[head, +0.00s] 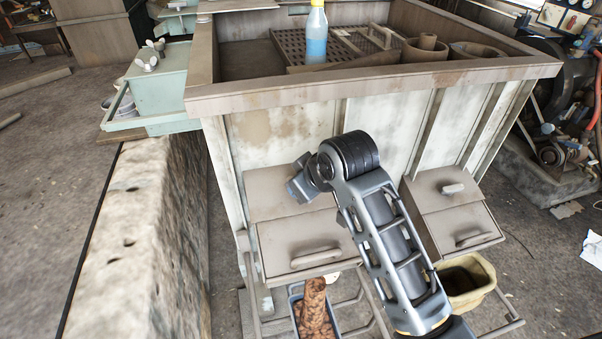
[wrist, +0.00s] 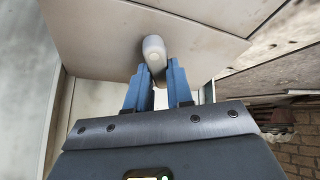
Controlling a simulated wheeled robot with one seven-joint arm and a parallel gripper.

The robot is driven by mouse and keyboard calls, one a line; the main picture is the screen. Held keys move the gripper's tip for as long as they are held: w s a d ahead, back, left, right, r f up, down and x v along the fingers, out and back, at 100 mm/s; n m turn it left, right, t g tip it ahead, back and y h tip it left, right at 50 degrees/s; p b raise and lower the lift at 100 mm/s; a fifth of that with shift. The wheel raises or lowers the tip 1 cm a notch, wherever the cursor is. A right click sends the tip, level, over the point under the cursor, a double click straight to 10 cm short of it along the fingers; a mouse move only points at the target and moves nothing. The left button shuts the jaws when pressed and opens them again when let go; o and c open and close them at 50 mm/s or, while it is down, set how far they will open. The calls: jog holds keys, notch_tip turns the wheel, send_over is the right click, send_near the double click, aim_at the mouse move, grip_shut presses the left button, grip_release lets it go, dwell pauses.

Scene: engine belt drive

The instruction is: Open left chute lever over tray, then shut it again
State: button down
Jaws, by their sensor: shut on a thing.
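The left chute (head: 272,238) is a brown-grey box low on the front of the large hopper, with a sloped top and a bar handle (head: 315,258) on its front. My gripper (head: 303,182) is at the sloped top. In the wrist view its blue fingers (wrist: 160,82) are shut on a rounded pale lever (wrist: 153,50). My gripper and arm hide this lever in the head view. Below the chute, a reddish-brown lumpy column (head: 313,300) stands over or in a blue-grey tray (head: 293,298). I cannot tell if it is falling.
The right chute (head: 440,215) has its own lever (head: 453,188), with a yellowish bucket (head: 466,282) below it. The hopper rim (head: 370,85) overhangs the chutes. A rough stone wall (head: 135,240) stands at left, and machinery (head: 560,140) at right.

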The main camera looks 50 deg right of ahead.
jog(key=shift+m+h+p, duration=0.8)
jog(key=shift+m+p, duration=0.7)
jog(key=shift+m, duration=0.6)
jog(key=shift+g, duration=0.3)
jog(key=c, duration=1)
grip_release()
jog(key=shift+a, duration=0.1)
jog(key=v, duration=0.7)
jog(key=shift+s+r, duration=0.25)
jog(key=shift+r, duration=0.05)
jog(key=shift+a, duration=0.1)
